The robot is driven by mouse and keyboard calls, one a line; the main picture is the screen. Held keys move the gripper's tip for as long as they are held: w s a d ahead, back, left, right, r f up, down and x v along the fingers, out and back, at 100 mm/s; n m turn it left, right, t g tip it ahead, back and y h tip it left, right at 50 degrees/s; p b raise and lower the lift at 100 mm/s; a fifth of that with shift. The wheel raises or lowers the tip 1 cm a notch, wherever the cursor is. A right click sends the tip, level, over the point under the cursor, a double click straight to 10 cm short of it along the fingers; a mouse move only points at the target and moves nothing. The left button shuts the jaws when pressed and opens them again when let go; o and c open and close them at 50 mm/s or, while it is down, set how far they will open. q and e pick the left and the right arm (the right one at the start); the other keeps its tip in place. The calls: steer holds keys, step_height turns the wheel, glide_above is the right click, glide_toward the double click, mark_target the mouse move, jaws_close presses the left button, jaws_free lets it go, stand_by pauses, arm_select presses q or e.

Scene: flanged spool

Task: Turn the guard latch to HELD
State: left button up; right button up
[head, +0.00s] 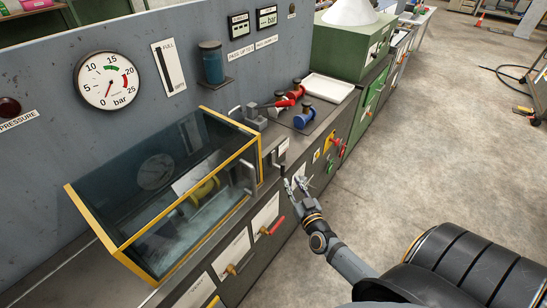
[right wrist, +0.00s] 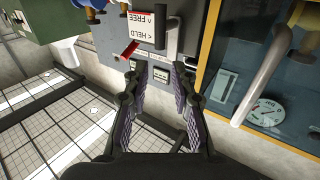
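The guard latch shows in the head view as a small dark lever (head: 282,166) below a white label, at the front right of the guard box. In the right wrist view its FREE/HELD label (right wrist: 148,22) appears upside down, with a dark lever (right wrist: 172,34) beside it; I cannot tell which word it points to. The guard (head: 190,195) is a yellow-framed clear box and looks closed, with a yellow spool inside. My right gripper (head: 297,186) is open and empty, close in front of the latch and apart from it; its fingers (right wrist: 160,92) also show in the right wrist view. My left gripper is out of view.
The guard's grey handle (head: 250,177) is left of the latch. Red (head: 298,90) and blue (head: 304,117) spools and a white tray (head: 328,88) stand on the bench behind. The floor (head: 420,150) at right is clear.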

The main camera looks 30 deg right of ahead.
mark_target(284, 166)
steer(key=w, duration=0.2)
steer(key=w+d, duration=0.1)
steer(key=w, duration=0.1)
steer(key=shift+w, duration=0.3)
steer(key=w, duration=0.2)
steer(key=w+d+b, duration=0.1)
steer(key=w, duration=0.1)
steer(key=shift+w+f, duration=0.2)
steer(key=shift+w, duration=0.1)
steer(key=shift+w+r, duration=0.15)
steer(key=shift+w, duration=0.3)
steer(key=shift+c, duration=0.3)
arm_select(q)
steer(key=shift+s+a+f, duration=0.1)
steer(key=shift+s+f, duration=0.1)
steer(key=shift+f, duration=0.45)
arm_select(e)
jaws_close()
